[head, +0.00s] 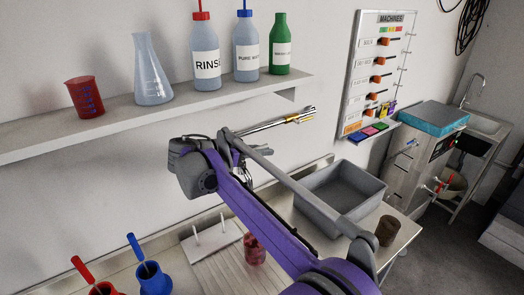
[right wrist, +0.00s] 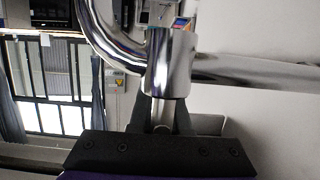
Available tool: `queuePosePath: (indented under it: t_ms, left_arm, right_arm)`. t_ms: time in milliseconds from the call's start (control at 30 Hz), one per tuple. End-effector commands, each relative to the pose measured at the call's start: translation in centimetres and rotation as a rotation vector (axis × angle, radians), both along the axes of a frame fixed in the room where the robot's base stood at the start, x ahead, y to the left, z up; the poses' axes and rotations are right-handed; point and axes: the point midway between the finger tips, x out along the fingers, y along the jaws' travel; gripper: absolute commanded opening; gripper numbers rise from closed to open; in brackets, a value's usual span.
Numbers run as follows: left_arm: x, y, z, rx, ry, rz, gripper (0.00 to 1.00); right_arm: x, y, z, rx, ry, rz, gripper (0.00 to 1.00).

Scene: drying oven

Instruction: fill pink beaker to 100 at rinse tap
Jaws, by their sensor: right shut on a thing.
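A pinkish-red beaker (head: 254,248) stands on the ribbed drainboard, partly hidden by my purple right arm; I cannot read its fill level. A chrome tap (head: 290,121) with a yellow label sticks out from the wall above the grey basin. In the right wrist view, the chrome tap pipe (right wrist: 240,70) curves down to a thick collar. My right gripper (right wrist: 162,115) is shut on a narrow chrome part of the tap just below the collar. In the head view its fingers are largely hidden behind my arm. My left gripper is not in view.
A grey basin (head: 335,207) sits right of the arm, with a brown cup (head: 387,230) beside it. The shelf (head: 120,122) holds a red beaker (head: 84,97), a flask (head: 151,75) and bottles. A white peg rack (head: 212,242) and blue container (head: 153,279) stand at lower left.

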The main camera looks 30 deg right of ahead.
Motion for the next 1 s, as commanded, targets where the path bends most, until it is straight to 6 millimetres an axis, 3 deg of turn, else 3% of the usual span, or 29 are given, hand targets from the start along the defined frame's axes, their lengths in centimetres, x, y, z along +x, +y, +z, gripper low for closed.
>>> queuePosePath:
  t_ms: [267, 1000]
  left_arm:
    - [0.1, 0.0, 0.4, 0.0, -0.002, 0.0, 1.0]
    - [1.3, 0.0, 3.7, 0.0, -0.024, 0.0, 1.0]
  right_arm:
    - [-0.1, 0.0, 0.1, 0.001, -0.001, -0.024, 0.0]
    - [-1.9, 0.0, 0.0, 0.003, 0.0, -0.292, 0.0]
